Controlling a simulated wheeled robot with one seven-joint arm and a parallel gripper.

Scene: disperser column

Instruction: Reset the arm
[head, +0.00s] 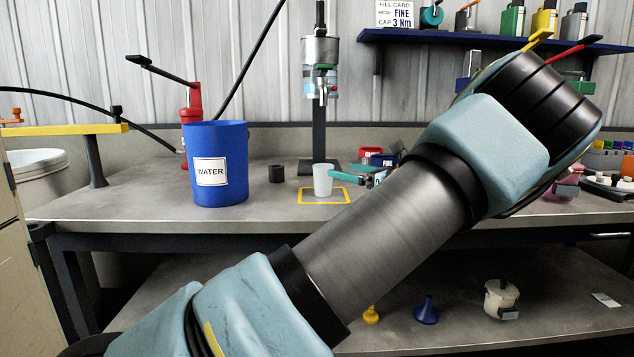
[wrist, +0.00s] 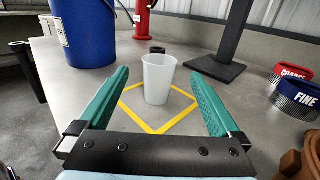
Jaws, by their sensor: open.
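My gripper (wrist: 160,105) is open in the wrist view, with its two green fingers spread apart and nothing held. A translucent white cup (wrist: 158,80) stands upright beyond and between the fingers in the picture, inside a yellow square outline (wrist: 135,112) on the bench. Whether the fingertips reach beside the cup is hard to tell. In the head view the cup (head: 323,180) stands in the yellow square below the disperser column (head: 320,80). My gripper (head: 360,179) shows small there, just right of the cup, partly hidden by my arm.
A blue WATER bucket (head: 220,165) stands on the bench (head: 120,195) left of the cup, with a small black cylinder (head: 276,173) between them. Red and blue collars, the blue labelled FINE (wrist: 298,97), lie to the right. A blue shelf (head: 400,42) with cans is above.

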